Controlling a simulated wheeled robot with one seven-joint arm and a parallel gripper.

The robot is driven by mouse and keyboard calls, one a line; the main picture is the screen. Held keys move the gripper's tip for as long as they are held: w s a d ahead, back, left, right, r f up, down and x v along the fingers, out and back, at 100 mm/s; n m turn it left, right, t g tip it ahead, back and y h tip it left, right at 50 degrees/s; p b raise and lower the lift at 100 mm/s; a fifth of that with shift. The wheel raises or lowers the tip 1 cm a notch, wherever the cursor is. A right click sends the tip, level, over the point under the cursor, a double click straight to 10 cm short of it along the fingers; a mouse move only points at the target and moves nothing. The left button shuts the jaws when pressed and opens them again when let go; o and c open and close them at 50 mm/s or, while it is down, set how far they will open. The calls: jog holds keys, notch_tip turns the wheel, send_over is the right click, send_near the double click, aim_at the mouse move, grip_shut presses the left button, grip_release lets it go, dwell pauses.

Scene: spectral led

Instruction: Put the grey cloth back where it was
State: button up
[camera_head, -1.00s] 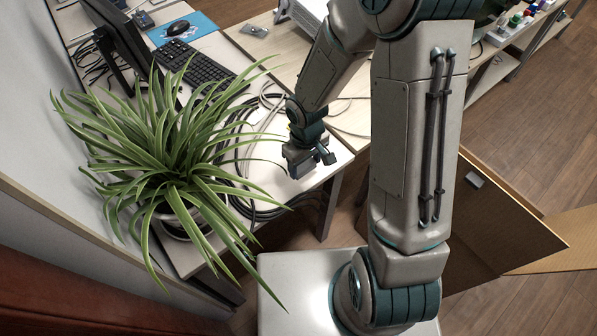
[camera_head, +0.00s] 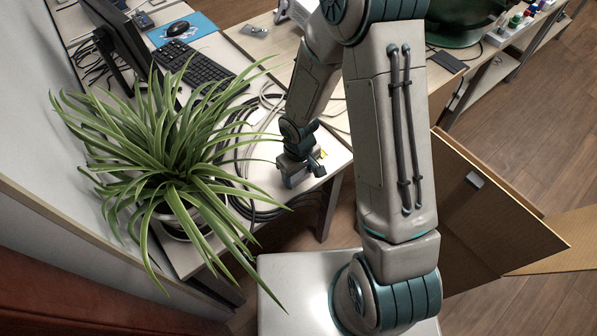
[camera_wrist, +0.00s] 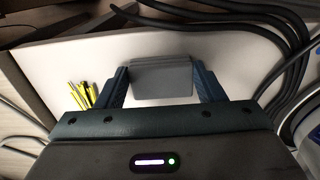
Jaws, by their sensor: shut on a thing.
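My gripper (camera_wrist: 162,82) is shut on the grey cloth (camera_wrist: 160,80), which shows in the wrist view as a flat grey piece spanning the space between the two fingers. Behind it lies a pale tabletop. In the head view my gripper (camera_head: 300,174) is low over the front right part of the pale desk (camera_head: 334,158), right of the coiled cables. I cannot tell whether the cloth touches the desk.
Black cables (camera_head: 232,170) lie coiled on the desk, left of my gripper. A spiky potted plant (camera_head: 165,150) reaches close to it. Yellow sticks (camera_wrist: 82,95) show beside the left finger. A keyboard (camera_head: 195,70) and an open cardboard box (camera_head: 490,205) are farther off.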

aim_at(299, 176)
jog(key=o, duration=1)
jog(key=shift+r, duration=0.1)
notch_tip(299, 176, up, 12)
jog(key=p, duration=0.1)
jog(key=shift+s+d+r+m+t, duration=0.5)
jog(key=shift+s+d+r+m, duration=0.65)
jog(key=shift+s+d+r, duration=1.3)
jog(key=shift+s+d+r+m+t, duration=0.5)
jog(key=shift+s+d+r+m, duration=0.9)
jog(key=shift+r, duration=2)
jog(key=shift+s+d+r+m+t, duration=0.5)
jog(key=shift+s+d+r+m, duration=0.35)
jog(key=shift+s+d+r, duration=1.6)
jog(key=shift+w+a+r, duration=0.35)
jog(key=shift+a+r, duration=0.15)
jog(key=shift+a, duration=0.2)
